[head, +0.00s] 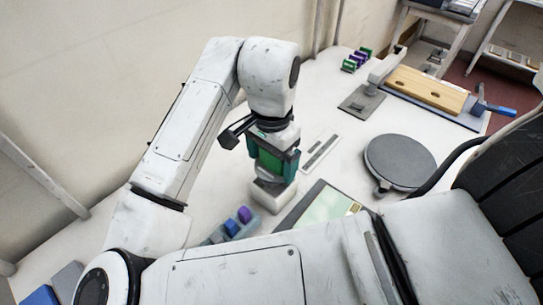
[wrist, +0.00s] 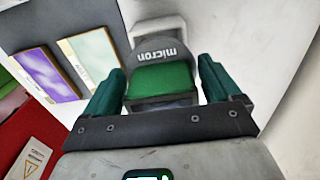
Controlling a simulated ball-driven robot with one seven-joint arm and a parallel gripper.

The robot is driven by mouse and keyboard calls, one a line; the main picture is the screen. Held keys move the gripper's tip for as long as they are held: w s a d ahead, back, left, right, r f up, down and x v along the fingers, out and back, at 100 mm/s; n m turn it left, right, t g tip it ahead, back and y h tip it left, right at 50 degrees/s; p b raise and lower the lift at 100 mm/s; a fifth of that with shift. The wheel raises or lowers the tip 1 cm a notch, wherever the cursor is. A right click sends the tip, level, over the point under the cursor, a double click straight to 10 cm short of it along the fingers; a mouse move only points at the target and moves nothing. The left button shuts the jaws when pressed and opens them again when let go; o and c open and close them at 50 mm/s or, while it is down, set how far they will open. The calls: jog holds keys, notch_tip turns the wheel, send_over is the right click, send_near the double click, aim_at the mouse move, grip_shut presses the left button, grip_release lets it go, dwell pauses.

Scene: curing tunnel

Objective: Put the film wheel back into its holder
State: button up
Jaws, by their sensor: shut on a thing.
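The film wheel (wrist: 160,52) shows in the wrist view as a dark grey rounded part marked "micron" with a green block below it. My gripper (wrist: 160,70) is shut on it, with one teal finger on each side. In the head view, the green part of the wheel (head: 269,160) shows between the fingers of my gripper (head: 271,166). A pale block (head: 273,198), which looks like the holder, stands on the table directly below the gripper. Whether the wheel touches it or sits in it, I cannot tell.
A framed panel (head: 318,208) lies right of the pale block. A rack with blue and purple pieces (head: 216,238) is in front. A flat ruler-like strip (head: 320,153) and a round grey plate (head: 400,158) are to the right. A wooden board (head: 428,90) lies farther back.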

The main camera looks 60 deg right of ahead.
aim_at(272, 172)
jog(key=shift+f+b, duration=1.65)
jog(key=shift+f, duration=0.6)
jog(key=o, duration=1)
jog(key=shift+r+p, duration=3.2)
jog(key=shift+r, duration=0.35)
jog(key=shift+f, duration=0.1)
